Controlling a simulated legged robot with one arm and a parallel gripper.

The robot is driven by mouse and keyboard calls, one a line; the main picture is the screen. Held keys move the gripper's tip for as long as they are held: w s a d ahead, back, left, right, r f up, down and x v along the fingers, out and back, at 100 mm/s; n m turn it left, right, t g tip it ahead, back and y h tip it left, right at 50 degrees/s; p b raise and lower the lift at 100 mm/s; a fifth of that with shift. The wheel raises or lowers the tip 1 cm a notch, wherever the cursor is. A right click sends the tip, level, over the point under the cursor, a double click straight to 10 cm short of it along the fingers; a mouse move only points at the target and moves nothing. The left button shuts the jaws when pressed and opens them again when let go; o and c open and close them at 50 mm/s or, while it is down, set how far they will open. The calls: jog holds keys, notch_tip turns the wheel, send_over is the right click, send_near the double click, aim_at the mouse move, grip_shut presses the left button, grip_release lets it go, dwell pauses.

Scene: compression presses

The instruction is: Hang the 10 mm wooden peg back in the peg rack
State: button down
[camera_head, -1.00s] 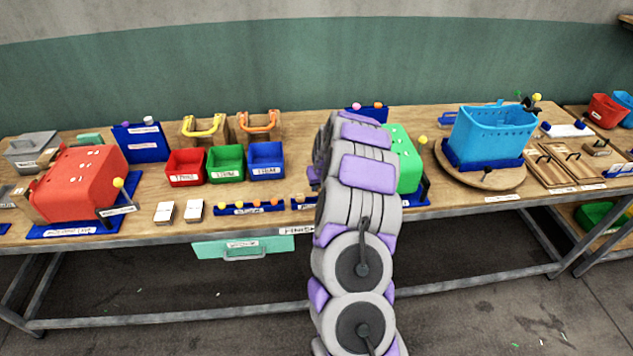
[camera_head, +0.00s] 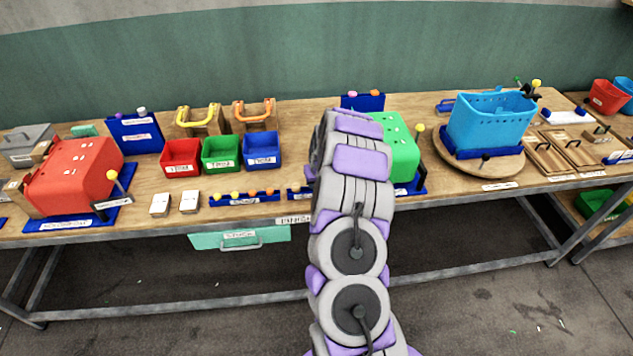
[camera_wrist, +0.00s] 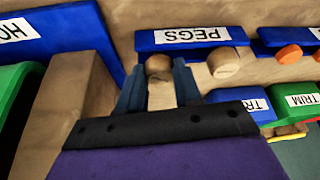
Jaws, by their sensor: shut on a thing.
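My gripper (camera_wrist: 159,82) has dark blue fingers shut on a light wooden peg (camera_wrist: 161,95) in the wrist view. The peg's round end lies between the fingertips, close to the blue peg rack (camera_wrist: 165,41) labelled PEGS. I cannot tell whether the held peg touches the rack. A second wooden peg (camera_wrist: 224,63) sits at the rack just right of my gripper. In the head view, my arm hides the gripper and the held peg. A short blue strip (camera_head: 297,194) left of my arm appears to be the rack, partly covered.
A blue rack with orange knobs (camera_head: 242,198) stands left of my arm. Behind it are red (camera_head: 181,158), green (camera_head: 221,153) and blue (camera_head: 262,150) bins. The green press (camera_head: 401,147) is right of my arm.

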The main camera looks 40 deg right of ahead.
jog(key=c, duration=1.2)
grip_release()
jog(key=shift+a+r, duration=0.1)
jog(key=shift+r, duration=0.05)
jog(key=shift+o, duration=1.4)
jog(key=shift+a+r, duration=0.1)
jog(key=shift+a, duration=0.35)
jog(key=shift+o, duration=1.1)
jog(key=shift+a, duration=0.1)
jog(key=shift+d, duration=0.4)
jog(key=shift+d+r, duration=0.1)
jog(key=shift+r, duration=0.1)
jog(key=a+p+v, duration=0.1)
jog(key=p+v, duration=0.1)
jog(key=v, duration=1.4)
jog(key=shift+s+r, duration=0.25)
